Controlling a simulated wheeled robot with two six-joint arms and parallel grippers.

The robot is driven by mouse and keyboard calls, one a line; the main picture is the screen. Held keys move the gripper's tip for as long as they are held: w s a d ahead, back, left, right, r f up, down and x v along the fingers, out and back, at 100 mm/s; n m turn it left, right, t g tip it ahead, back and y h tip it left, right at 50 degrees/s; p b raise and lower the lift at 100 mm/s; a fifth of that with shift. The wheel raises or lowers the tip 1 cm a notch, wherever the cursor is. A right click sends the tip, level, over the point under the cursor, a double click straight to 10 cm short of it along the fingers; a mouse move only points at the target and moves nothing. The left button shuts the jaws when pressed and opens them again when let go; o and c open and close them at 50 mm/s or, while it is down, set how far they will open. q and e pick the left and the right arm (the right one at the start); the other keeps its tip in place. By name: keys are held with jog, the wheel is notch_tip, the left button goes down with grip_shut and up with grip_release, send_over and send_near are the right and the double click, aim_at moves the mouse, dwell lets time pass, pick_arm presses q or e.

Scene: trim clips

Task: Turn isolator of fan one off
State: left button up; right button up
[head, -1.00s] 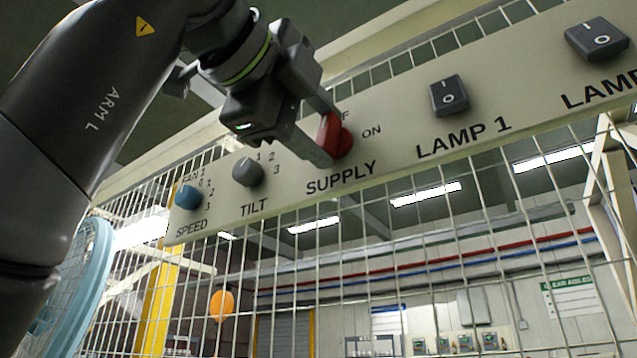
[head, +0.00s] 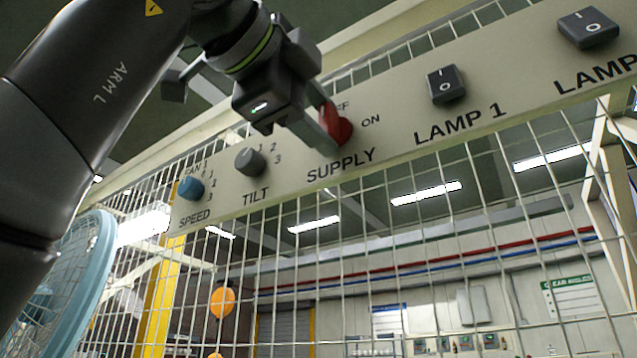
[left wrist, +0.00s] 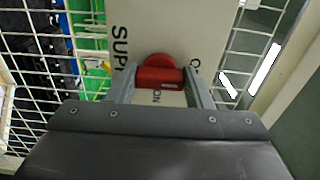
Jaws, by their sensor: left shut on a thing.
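The red supply isolator knob (head: 343,129) sits on the pale control panel (head: 400,110), between its OFF and ON marks. The word SUPPLY is printed below it. My left gripper (head: 328,128) is shut on the knob's raised handle. In the left wrist view the red knob (left wrist: 158,72) lies between the two fingers, its handle running across from one to the other. The OFF mark is partly hidden by the gripper, and I cannot read the knob's exact angle. My right gripper is not in view.
On the panel, a blue speed knob (head: 190,188) and a grey tilt knob (head: 250,162) are to the left. The lamp 1 switch (head: 445,85) and another dark rocker switch (head: 588,27) are to the right. Wire mesh (head: 450,220) stands below, with a blue fan (head: 75,280) at left.

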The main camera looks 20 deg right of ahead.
pick_arm(q)
jog(key=o, duration=1)
jog(key=shift+s+a, duration=0.2)
jog(key=shift+a, duration=0.1)
jog(key=b+v, duration=0.4)
jog(key=v, duration=1.2)
jog(key=shift+s+a, duration=0.25)
jog(key=shift+a, duration=0.05)
jog(key=shift+w+f, duration=0.1)
jog(key=shift+w, duration=0.05)
